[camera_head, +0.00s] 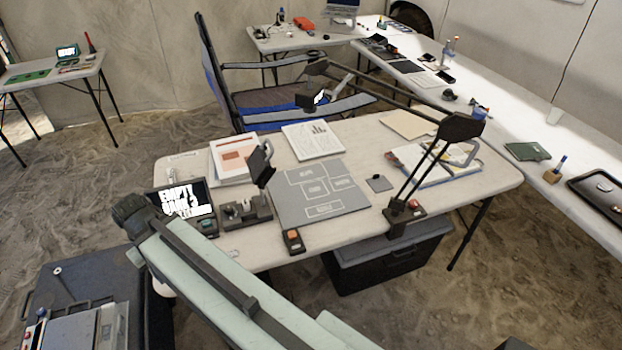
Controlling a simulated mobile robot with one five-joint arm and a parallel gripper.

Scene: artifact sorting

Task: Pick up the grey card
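A small grey square card (379,183) lies flat on the near table (475,190), just right of a larger grey mat (345,200) with white outlined rectangles. The card is apart from the mat and nothing covers it. It has a small dark mark on it. My pale green arm crosses the bottom of the view, in front of the table's near edge. A dark joint shows at its upper left end. I cannot make out my gripper's fingers anywhere in the view.
A black lamp (405,212) rises right of the card, its arm slanting up beside open papers (450,168). A screen device (187,202), a dark stand (246,212) and an orange-button box (292,240) line the near left edge. A blue chair (216,85) stands behind.

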